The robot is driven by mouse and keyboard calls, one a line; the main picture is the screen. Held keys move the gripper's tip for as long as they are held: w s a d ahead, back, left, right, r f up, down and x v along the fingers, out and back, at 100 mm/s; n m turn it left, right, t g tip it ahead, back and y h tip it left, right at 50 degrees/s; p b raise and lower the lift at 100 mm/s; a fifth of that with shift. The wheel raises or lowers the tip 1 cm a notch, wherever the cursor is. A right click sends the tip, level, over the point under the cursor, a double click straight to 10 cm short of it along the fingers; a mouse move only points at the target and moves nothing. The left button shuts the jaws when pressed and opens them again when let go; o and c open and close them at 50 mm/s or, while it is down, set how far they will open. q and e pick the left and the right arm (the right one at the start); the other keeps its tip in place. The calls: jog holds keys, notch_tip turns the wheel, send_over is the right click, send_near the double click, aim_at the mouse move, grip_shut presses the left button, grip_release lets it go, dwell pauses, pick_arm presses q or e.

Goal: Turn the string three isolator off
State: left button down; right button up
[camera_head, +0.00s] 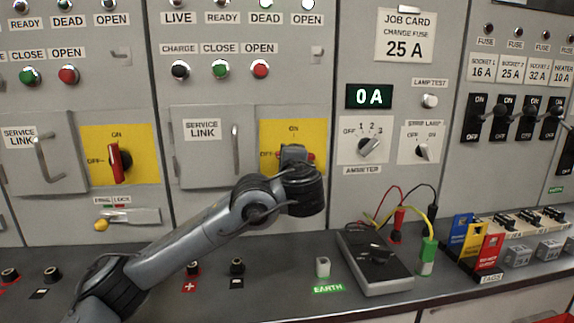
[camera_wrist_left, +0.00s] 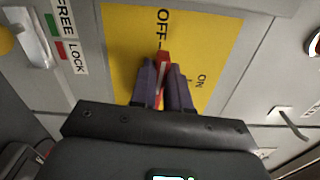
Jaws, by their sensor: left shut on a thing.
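The isolator on the right-hand yellow plate (camera_head: 265,134) is mostly hidden behind my left gripper (camera_head: 295,152) in the head view. A bit of its red handle shows beside the gripper. In the left wrist view, my left gripper (camera_wrist_left: 164,85) is shut on the red isolator handle (camera_wrist_left: 163,70), one finger on each side. The handle seems to lie along the OFF direction. The other isolator (camera_head: 116,162), on the left plate, has its red handle upright at ON. String numbers cannot be read. My right gripper is not in view.
The service link handle (camera_head: 235,149) stands left of my gripper.

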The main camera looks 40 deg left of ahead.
pick_arm(q)
jog(key=shift+f+n+b, duration=0.15)
jog(key=shift+n+b, duration=0.15)
jog(key=shift+n, duration=0.2)
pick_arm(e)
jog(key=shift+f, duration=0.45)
pick_arm(q)
jog(key=c, duration=1.1)
grip_release()
jog(key=shift+s+d, duration=0.1)
jog(key=shift+d, duration=0.05)
